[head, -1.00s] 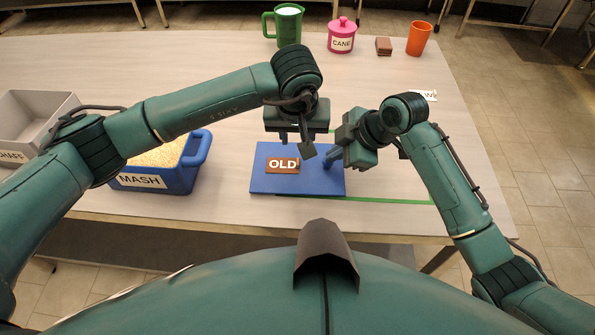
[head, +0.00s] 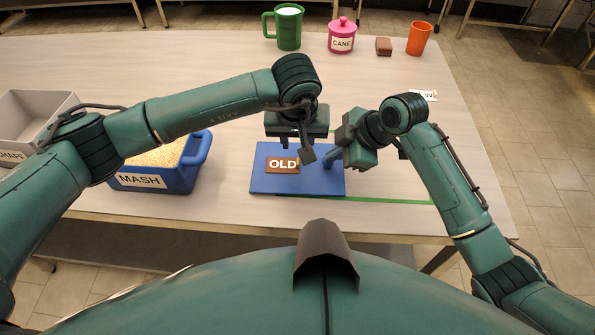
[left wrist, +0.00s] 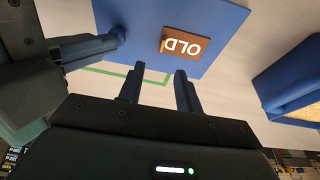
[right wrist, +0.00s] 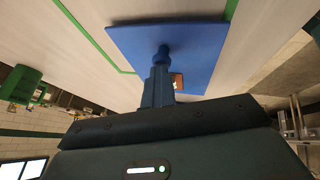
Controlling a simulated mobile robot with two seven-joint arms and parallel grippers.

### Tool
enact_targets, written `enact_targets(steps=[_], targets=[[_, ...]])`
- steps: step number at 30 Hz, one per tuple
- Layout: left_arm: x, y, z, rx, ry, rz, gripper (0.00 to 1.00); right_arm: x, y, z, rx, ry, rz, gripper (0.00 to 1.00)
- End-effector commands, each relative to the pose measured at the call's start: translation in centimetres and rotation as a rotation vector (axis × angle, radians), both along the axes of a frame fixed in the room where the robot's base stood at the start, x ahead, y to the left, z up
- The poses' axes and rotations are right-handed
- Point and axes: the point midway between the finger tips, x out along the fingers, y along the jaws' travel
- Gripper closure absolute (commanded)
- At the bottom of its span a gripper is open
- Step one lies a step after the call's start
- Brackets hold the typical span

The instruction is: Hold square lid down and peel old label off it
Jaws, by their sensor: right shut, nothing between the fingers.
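The square blue lid (head: 265,185) lies flat on the table in front of me. A brown label (head: 283,166) reading OLD is on it, left of centre; it also shows in the left wrist view (left wrist: 186,43). My left gripper (head: 293,143) is open and empty over the lid's far side, just beyond the label; its fingers stand apart in the left wrist view (left wrist: 160,78). My right gripper (head: 332,157) is shut and empty, its fingertips at a rounded blue knob (right wrist: 163,55) on the lid's right part. Contact there is hard to tell.
A blue tub marked MASH (head: 180,182) stands left of the lid, with a grey bin (head: 40,110) farther left. A NEW label (head: 428,95) is partly hidden behind my right arm. A green mug (head: 288,28), pink jar (head: 341,38), brown block (head: 383,46) and orange cup (head: 418,38) stand at the back.

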Motion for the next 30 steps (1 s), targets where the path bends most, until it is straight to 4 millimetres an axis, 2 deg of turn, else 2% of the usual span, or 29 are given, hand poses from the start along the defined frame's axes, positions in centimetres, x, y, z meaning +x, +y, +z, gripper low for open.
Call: enact_targets(steps=[1, 30], targets=[[0.0, 0.0, -0.3, 0.001, 0.001, 0.001, 0.65, -0.3, -0.2, -0.9, -0.013, 0.018, 0.0, 1.0], [0.0, 0.0, -4.2, 0.001, 0.001, 0.0, 0.65, -0.4, -0.3, -0.9, -0.014, 0.019, 0.0, 1.0]])
